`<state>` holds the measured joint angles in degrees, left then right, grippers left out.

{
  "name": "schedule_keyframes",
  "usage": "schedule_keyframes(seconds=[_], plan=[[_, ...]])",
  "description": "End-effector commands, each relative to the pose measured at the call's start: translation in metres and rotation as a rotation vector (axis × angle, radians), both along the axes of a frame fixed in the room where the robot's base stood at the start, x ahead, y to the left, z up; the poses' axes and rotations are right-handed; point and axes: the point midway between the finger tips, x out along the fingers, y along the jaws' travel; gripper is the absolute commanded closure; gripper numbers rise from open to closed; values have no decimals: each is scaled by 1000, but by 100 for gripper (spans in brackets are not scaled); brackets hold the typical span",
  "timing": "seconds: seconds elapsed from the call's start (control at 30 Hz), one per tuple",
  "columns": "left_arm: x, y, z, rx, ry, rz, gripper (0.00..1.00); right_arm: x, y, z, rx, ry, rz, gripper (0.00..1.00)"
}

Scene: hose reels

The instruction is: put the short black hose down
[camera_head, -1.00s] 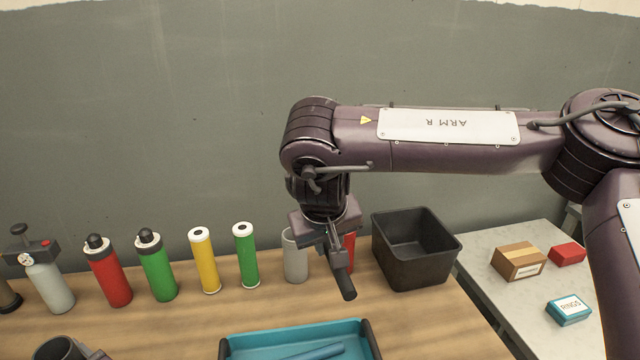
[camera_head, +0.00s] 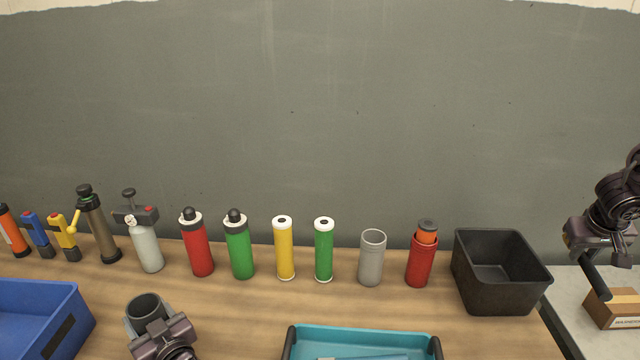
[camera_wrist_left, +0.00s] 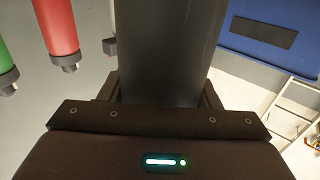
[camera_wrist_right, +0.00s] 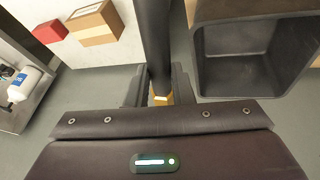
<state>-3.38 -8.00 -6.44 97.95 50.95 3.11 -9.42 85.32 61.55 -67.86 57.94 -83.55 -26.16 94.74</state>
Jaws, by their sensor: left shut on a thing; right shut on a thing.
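The short black hose (camera_head: 594,275) is held in my right gripper (camera_head: 590,248), at the right edge of the head view. It hangs tilted, right of the black bin and above or near the pale side table. In the right wrist view the hose (camera_wrist_right: 153,35) stands between the shut fingers (camera_wrist_right: 159,88), with the bin to its right. My left gripper (camera_head: 158,328) is shut on a grey hollow cylinder (camera_head: 145,306) at the lower left of the head view. The cylinder (camera_wrist_left: 166,45) fills the middle of the left wrist view.
The black bin (camera_head: 505,302) stands at the bench's right end. A cardboard box (camera_head: 612,312) is on the side table (camera_head: 572,305), close below the hose. A red holder (camera_head: 420,264), grey cup (camera_head: 371,262) and several bottles line the bench. A teal tray (camera_head: 362,336) and blue bin (camera_head: 68,335) are in front.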

Motion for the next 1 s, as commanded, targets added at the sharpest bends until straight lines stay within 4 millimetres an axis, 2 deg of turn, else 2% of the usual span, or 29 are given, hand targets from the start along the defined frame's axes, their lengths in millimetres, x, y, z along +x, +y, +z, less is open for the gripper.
schedule_keyframes(seconds=[0.03, 0.23, 0.47, 0.67, 0.87, 1.0], plan=[[0, -1, -3, -3, 7, -1, 70, -10, -23, -2, 5, 3, -19, 100], [0, -1, -3, -3, 7, -1, 70, -50, -95, -9, 3, 7, -76, 100], [0, 0, -3, -2, 6, -1, 70, -81, -133, -30, 1, 10, -143, 100], [0, 0, -3, -2, 6, 0, 70, -116, -162, -58, -2, 13, -229, 100], [0, 0, -3, -1, 6, 0, 70, -163, -191, -92, -9, 15, -340, 100], [0, 0, -2, -1, 6, 0, 70, -203, -210, -118, -13, 19, -427, 100]])
